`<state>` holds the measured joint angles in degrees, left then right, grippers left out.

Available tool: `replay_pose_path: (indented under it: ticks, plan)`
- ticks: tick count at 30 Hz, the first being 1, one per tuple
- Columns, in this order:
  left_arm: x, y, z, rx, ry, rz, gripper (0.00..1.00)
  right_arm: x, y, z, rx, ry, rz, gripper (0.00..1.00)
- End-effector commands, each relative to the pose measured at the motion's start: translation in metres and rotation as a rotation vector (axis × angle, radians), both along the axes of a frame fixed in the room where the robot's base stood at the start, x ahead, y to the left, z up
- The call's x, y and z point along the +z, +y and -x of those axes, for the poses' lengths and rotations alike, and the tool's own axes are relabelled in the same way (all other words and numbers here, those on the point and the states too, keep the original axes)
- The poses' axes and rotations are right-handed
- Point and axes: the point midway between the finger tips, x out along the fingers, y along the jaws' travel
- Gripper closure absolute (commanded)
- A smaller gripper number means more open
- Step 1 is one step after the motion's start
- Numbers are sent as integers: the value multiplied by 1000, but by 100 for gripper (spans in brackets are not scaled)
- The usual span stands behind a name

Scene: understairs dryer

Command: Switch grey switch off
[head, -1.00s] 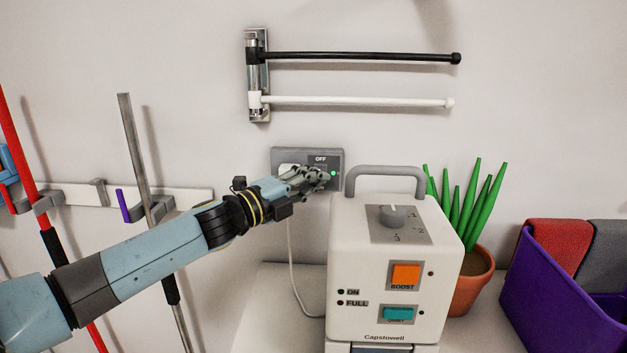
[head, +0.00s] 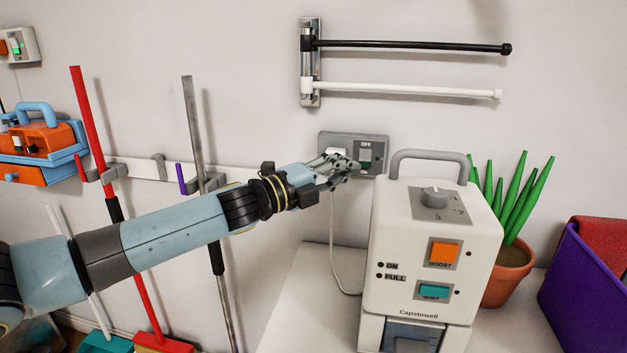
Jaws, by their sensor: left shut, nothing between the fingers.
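The grey switch plate (head: 382,148) is on the wall behind the white machine, with the label OFF at its top. A white plug sits in its left half, partly behind my fingers. My left gripper (head: 353,166) is shut and empty, its fingertips in front of the plate, over the area just below the label. The fingers hide part of the switch; I cannot tell whether they touch it. No bright green light shows on the plate. My right gripper is not in view.
A white machine (head: 410,225) with a handle, dial and buttons stands right below the plate, close to my fingers. A potted plant (head: 509,270) and purple bin (head: 585,290) are further right. Mop handles hang left behind my arm. A towel rail (head: 400,91) is above.

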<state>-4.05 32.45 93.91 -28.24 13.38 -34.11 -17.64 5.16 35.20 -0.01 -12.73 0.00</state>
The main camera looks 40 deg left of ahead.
Motion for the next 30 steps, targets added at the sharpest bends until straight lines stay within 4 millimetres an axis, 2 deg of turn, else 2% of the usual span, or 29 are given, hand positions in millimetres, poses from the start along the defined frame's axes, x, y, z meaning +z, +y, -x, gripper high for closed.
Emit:
replay_pose_path:
  ticks: [5, 13, 18, 30]
  plan:
    - [-2, 3, 19, -5, 5, -2, 100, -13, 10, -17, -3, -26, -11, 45]
    - [5, 9, 42, -4, 4, 0, 100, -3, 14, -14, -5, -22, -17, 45]
    - [10, 13, 59, -4, 3, 0, 100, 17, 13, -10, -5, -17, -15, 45]
    - [6, 15, 66, -1, 2, -1, 100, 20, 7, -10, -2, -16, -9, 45]
